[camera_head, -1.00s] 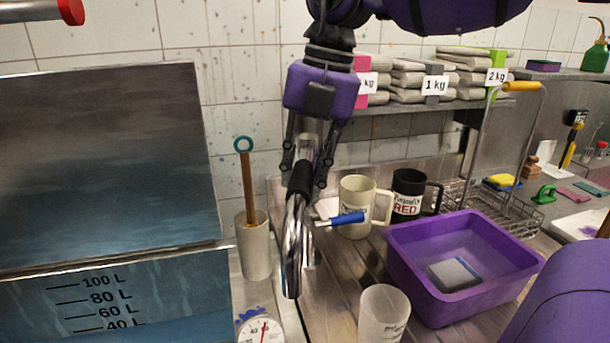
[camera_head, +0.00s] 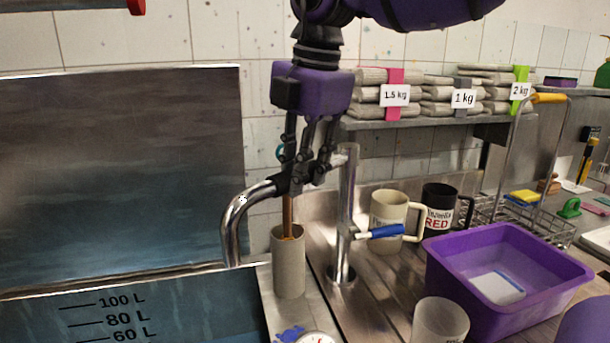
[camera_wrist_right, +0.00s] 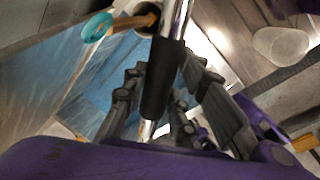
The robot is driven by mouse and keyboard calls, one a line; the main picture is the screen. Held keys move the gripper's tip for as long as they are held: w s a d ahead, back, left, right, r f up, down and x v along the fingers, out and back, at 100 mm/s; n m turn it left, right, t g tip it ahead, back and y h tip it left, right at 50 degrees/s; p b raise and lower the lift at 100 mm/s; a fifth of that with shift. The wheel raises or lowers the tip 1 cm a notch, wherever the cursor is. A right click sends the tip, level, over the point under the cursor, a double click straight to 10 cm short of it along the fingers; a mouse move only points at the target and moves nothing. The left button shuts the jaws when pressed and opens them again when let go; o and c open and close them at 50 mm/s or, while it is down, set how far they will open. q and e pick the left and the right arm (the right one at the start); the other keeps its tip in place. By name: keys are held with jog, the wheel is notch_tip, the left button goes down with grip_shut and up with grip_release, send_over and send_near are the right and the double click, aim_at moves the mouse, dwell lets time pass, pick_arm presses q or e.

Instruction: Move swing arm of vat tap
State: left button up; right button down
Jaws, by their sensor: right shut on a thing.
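The vat tap's swing arm (camera_head: 236,215) is a bent chrome tube in the head view, reaching left from its upright post (camera_head: 345,215). Its down-turned end is at the right edge of the vat (camera_head: 100,318). My right gripper (camera_head: 300,182) is shut on the black sleeve of the swing arm; the sleeve (camera_wrist_right: 160,85) shows between the fingers in the right wrist view. A blue-handled lever (camera_head: 386,231) sticks out from the post. My left gripper is not in view.
A grey cylinder holder (camera_head: 289,266) with a wooden-handled tool stands beneath the arm. Mugs (camera_head: 388,220), a frosted cup (camera_head: 440,322) and a purple tub (camera_head: 508,270) stand right of the post. A shelf with labelled stacks (camera_head: 394,95) is behind.

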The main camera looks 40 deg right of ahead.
jog(key=shift+w+r+m, duration=0.1)
jog(key=shift+w+m, duration=0.2)
jog(key=shift+w, duration=0.05)
jog(key=c, duration=1.4)
grip_release()
notch_tip(320, 180, up, 12)
jog(key=s, duration=0.2)
jog(key=shift+s+d, duration=0.2)
